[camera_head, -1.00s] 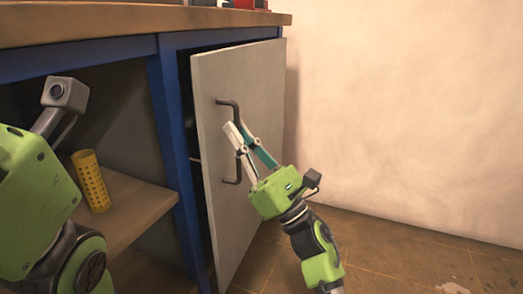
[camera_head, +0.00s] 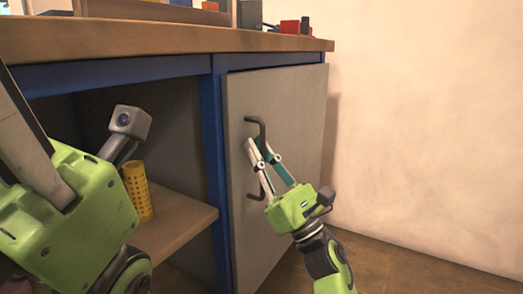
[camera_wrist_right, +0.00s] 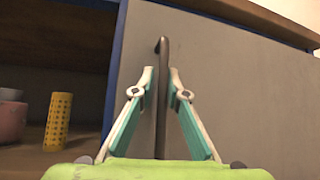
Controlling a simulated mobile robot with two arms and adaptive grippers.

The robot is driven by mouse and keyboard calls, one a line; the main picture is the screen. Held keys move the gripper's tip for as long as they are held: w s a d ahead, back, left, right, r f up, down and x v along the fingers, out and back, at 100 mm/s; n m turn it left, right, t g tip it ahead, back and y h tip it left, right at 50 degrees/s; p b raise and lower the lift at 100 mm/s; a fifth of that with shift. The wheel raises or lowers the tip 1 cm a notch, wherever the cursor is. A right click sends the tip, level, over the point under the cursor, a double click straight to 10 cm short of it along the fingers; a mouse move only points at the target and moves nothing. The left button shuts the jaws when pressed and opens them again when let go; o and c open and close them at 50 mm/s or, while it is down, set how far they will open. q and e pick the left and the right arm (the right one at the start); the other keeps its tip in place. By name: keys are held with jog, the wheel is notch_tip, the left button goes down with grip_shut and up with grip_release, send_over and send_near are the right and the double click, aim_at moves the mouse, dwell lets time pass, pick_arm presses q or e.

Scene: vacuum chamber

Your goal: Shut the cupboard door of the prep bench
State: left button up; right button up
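The cupboard door (camera_head: 290,110) of the prep bench (camera_head: 130,68) is a grey panel. Its left edge lies up against the blue post (camera_head: 214,150), with no dark gap visible, so it looks closed or very nearly so. Its dark bar handle (camera_head: 255,121) stands upright near that edge. My right gripper (camera_head: 257,155) is at the handle; in the right wrist view its fingers (camera_wrist_right: 162,75) are closed in on both sides of the handle (camera_wrist_right: 162,110). My left gripper (camera_head: 40,150) is partly in view at the left, its fingertips cut off by the frame.
The open shelf (camera_head: 178,222) left of the door holds a yellow perforated cup (camera_head: 138,190). A pink bowl (camera_wrist_right: 10,121) also shows there in the right wrist view. Red blocks (camera_head: 290,26) and other items stand on the benchtop. Floor and wall at right are clear.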

jog(key=shift+a+r, duration=0.1)
jog(key=shift+r, duration=0.05)
notch_tip(320, 180, up, 10)
jog(key=shift+f, duration=0.25)
jog(key=shift+r, duration=0.2)
